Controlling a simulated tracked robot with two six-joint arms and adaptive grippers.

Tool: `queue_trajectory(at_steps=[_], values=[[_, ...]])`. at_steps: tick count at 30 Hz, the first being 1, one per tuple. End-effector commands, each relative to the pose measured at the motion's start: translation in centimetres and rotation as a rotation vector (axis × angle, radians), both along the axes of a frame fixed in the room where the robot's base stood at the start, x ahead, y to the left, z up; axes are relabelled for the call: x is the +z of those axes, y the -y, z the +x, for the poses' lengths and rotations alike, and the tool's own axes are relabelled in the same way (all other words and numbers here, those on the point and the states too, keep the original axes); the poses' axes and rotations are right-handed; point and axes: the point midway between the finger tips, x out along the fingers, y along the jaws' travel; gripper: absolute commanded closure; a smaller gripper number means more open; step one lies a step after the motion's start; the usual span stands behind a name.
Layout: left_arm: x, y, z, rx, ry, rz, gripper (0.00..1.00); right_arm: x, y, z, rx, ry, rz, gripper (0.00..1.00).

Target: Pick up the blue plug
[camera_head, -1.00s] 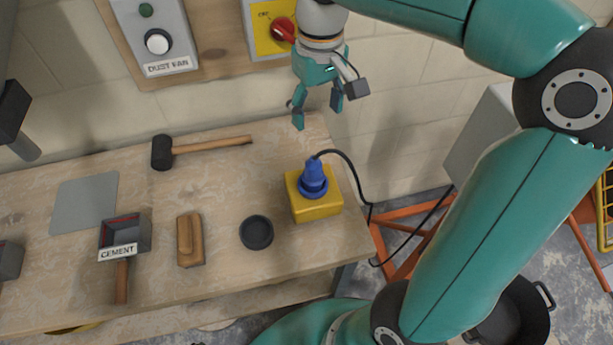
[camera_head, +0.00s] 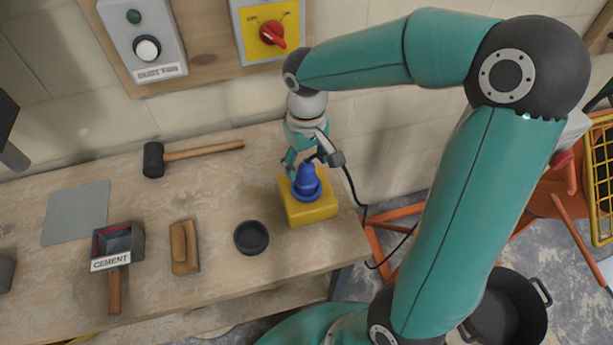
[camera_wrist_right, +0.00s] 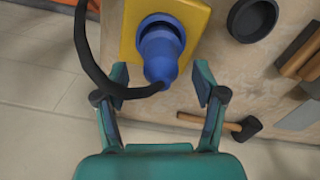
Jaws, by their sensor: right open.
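The blue plug (camera_head: 307,181) stands in a yellow socket box (camera_head: 312,211) at the right end of the workbench. A black cable runs from the plug over the bench's right edge. My right gripper (camera_head: 304,164) is open, just above and behind the plug. In the right wrist view the plug (camera_wrist_right: 160,55) lies ahead of the open fingers (camera_wrist_right: 160,82), roughly centred between them, with its tip near the fingertip line. I cannot tell if a finger touches it. The cable (camera_wrist_right: 92,65) passes close to the finger on the left.
A black round dish (camera_head: 251,237), a wooden float (camera_head: 184,247), a cement scoop (camera_head: 118,245), a grey plate (camera_head: 76,213) and a mallet (camera_head: 200,152) lie on the bench (camera_head: 215,207). A panel with a red switch (camera_head: 272,33) is on the wall behind.

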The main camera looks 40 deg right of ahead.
Motion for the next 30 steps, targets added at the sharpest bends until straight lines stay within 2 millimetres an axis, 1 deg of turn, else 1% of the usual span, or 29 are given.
queue_trajectory(at_steps=[1,3,6,14,17,18,26,27,30], values=[[0.3,0.0,0.0,0.0,0.0,0.0,0.6,-0.7,-0.1,-0.1,0.0,-0.006,0.001,0.3],[0.3,0.0,0.0,0.0,0.0,0.0,0.6,-1.8,-0.1,-0.1,-0.001,-0.005,0.0,0.3],[0.3,0.0,0.0,0.0,0.0,0.0,0.6,-2.7,-0.1,0.0,-0.001,-0.003,0.001,0.3],[0.3,0.0,0.0,0.0,0.0,0.0,0.6,-3.0,-0.1,0.0,-0.001,0.0,0.001,0.3],[0.3,0.0,0.0,0.0,0.0,0.0,0.6,-2.9,-0.1,0.0,-0.001,0.0,0.001,0.45],[0.3,0.0,0.0,0.0,0.0,0.0,0.6,-2.9,-0.1,0.0,-0.001,0.0,0.001,0.52],[0.3,0.0,0.0,0.0,0.0,0.0,0.6,-2.9,-0.1,0.0,-0.001,0.0,0.001,0.95],[0.3,0.0,0.0,0.0,0.0,0.0,0.6,-2.9,-0.1,0.0,-0.002,0.001,0.001,0.99],[0.3,0.0,0.0,0.0,0.0,0.0,0.6,-2.9,-0.1,0.0,-0.002,0.001,0.001,0.99]])
